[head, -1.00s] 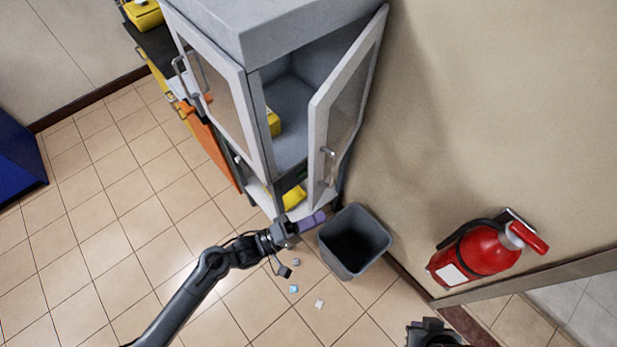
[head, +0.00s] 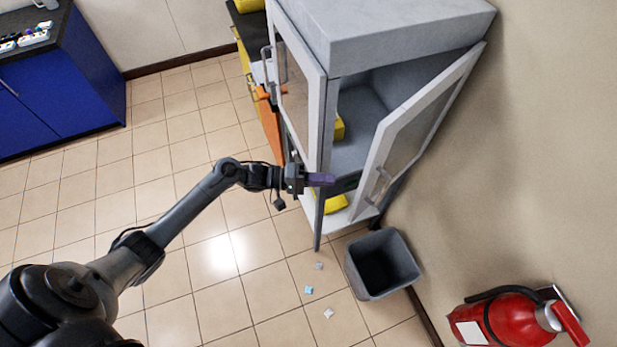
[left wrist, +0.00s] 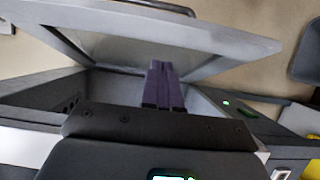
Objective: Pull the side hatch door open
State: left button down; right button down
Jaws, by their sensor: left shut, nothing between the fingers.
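The side hatch door (head: 378,163) is a pale-framed glass panel on the right side of the grey cabinet (head: 400,30). It stands ajar, swung out from the opening, with a handle (head: 383,174) on its outer face. In the left wrist view the door (left wrist: 215,38) spans the upper part. My left gripper (head: 321,179) has purple fingers, shut and empty, at the gap between the cabinet's front post and the door's free edge. The fingers (left wrist: 163,85) point into the opening in the left wrist view; I cannot tell whether they touch the door. My right gripper is out of view.
A grey bin (head: 383,264) stands on the floor below the door. A red fire extinguisher (head: 515,318) is on the wall at lower right. Small scraps (head: 309,290) lie on the tiles. A blue cabinet (head: 65,90) is at upper left, with open floor between.

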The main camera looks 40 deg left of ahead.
pick_arm(q)
jog(key=shift+w+d+p, duration=0.2)
jog(key=shift+d+p, duration=0.15)
jog(key=shift+d, duration=1.1)
jog(key=shift+w+d+p, duration=0.15)
jog(key=shift+d+p, duration=0.15)
jog(key=shift+d, duration=1.15)
jog(key=shift+d, duration=0.1)
